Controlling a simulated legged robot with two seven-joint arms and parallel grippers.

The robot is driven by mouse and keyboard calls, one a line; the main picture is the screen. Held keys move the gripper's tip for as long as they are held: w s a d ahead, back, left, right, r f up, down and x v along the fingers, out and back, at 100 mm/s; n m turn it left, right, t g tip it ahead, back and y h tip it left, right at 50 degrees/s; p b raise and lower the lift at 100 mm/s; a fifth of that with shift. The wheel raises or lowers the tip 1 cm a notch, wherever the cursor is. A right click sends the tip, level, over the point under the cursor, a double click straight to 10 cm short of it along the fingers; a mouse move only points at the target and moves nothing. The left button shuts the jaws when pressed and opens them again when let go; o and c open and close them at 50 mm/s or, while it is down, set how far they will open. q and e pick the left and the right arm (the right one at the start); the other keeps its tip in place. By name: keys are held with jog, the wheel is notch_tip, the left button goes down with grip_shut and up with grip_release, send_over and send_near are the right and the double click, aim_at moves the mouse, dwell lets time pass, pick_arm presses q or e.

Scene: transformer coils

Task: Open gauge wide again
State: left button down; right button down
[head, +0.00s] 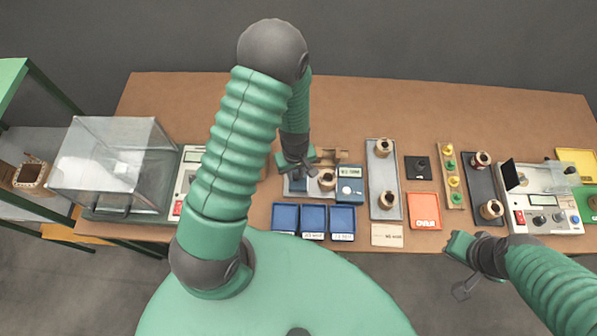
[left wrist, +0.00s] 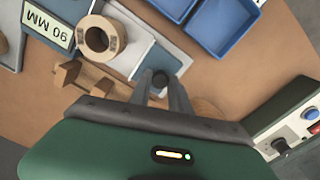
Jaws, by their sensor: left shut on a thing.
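The gauge (head: 350,188) lies at the middle of the bench, with a blue body and a display. In the left wrist view its display face (left wrist: 52,27) reads 90 MM. A tan coil (head: 327,180) stands on it beside the display; it also shows in the left wrist view (left wrist: 97,38). My left gripper (head: 298,163) is at the gauge's left end. The coil and the knob are apart. My right gripper (head: 461,284) is off the bench's front edge.
Blue trays (head: 314,235) sit in front of the gauge. A wooden cradle (left wrist: 82,78) stands close behind the coil. A grey tray with coils (head: 384,165) is to the right. A clear-covered box (head: 112,155) and a control panel (left wrist: 290,125) are to the left.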

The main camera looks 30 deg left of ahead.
pick_arm(q)
jog(key=c, duration=1.6)
grip_release()
jog(key=shift+a, duration=0.2)
jog(key=o, duration=0.4)
jog(key=shift+w+d, duration=0.2)
jog(key=shift+d, duration=0.3)
jog(key=shift+a+r, duration=0.1)
jog(key=shift+r, duration=0.15)
notch_tip(320, 180, up, 8)
jog(key=shift+w+a+f, duration=0.1)
jog(key=shift+w+a, duration=0.05)
notch_tip(320, 180, up, 8)
jog(key=r, duration=0.1)
send_over(297, 174)
jog(key=shift+d+f, duration=0.25)
jog(key=shift+d, duration=0.1)
pick_arm(e)
jog(key=shift+w+d, duration=0.15)
jog(key=shift+d, duration=0.2)
pick_arm(q)
jog(key=shift+a, duration=0.15)
pick_arm(e)
jog(key=shift+a+r, duration=0.1)
jog(key=shift+a, duration=0.05)
